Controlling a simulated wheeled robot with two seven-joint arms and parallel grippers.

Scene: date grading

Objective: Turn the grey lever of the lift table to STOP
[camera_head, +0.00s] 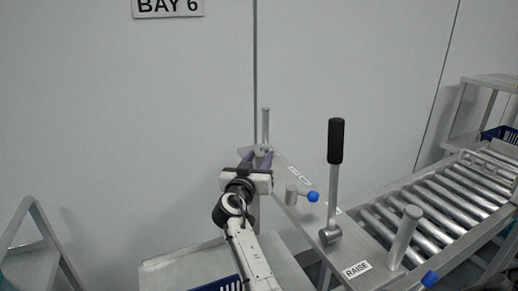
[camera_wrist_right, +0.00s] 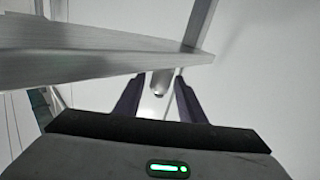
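A lever with a grey metal shaft (camera_head: 333,190) and a black grip stands nearly upright on the metal panel (camera_head: 372,248) in the head view. A RAISE label (camera_head: 357,270) lies near its base. Another label (camera_head: 299,174) is farther back and hard to read. My right gripper (camera_head: 257,158) is at the panel's far end, left of the lever and apart from it. In the right wrist view its purple fingers (camera_wrist_right: 157,98) are spread, with a rounded metal end (camera_wrist_right: 159,82) showing between or beyond them; contact cannot be told. My left gripper is not in view.
Metal posts stand at the panel's far end (camera_head: 265,126) and near end (camera_head: 405,238). Blue knobs (camera_head: 313,196) (camera_head: 430,278) stick out from it. A roller conveyor (camera_head: 440,207) runs at the right. A metal cart (camera_head: 185,268) with a blue crate (camera_head: 222,285) is below my right arm.

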